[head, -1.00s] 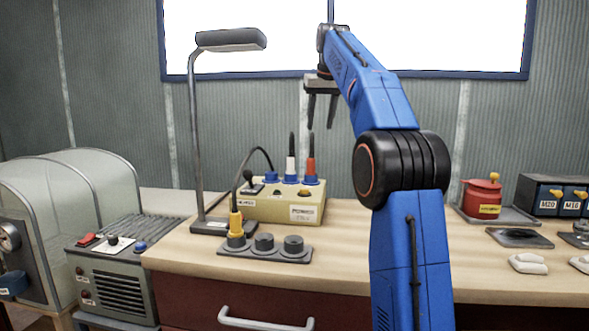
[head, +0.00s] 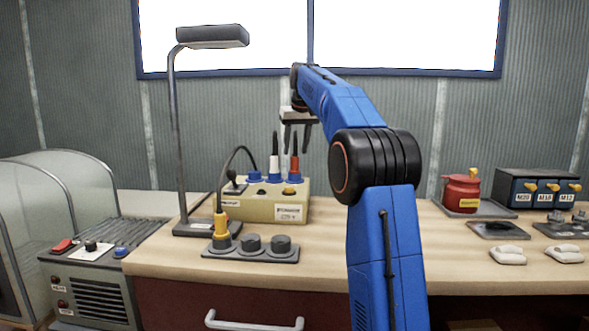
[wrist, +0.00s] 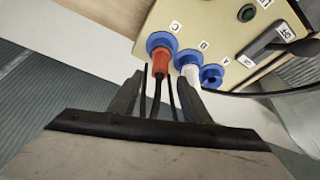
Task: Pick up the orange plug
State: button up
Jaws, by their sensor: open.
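The orange plug (head: 295,163) stands upright in a blue socket at the right of the socket row on the beige box (head: 262,208). In the wrist view the orange plug (wrist: 160,62) sits in the socket marked C. My gripper (head: 297,145) points down, open, with its fingers near the plug's dark upper stem. In the wrist view my gripper (wrist: 160,78) has its fingers spread on either side of dark stems, with the orange body beyond the tips. Contact cannot be told.
A white plug (head: 274,164) stands close beside it, in socket B; blue socket A (wrist: 211,76) is empty. A yellow plug (head: 221,222) with a black cable stands in a grey holder (head: 250,255). A lamp (head: 176,130) rises at left. A red canister (head: 461,193) stands at right.

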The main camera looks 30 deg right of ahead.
aim_at(295, 156)
jog(key=shift+s+x, duration=0.15)
jog(key=shift+x, duration=1.35)
jog(key=shift+s+x, duration=0.1)
jog(key=shift+x, duration=1.35)
jog(key=shift+f, duration=0.15)
grip_shut()
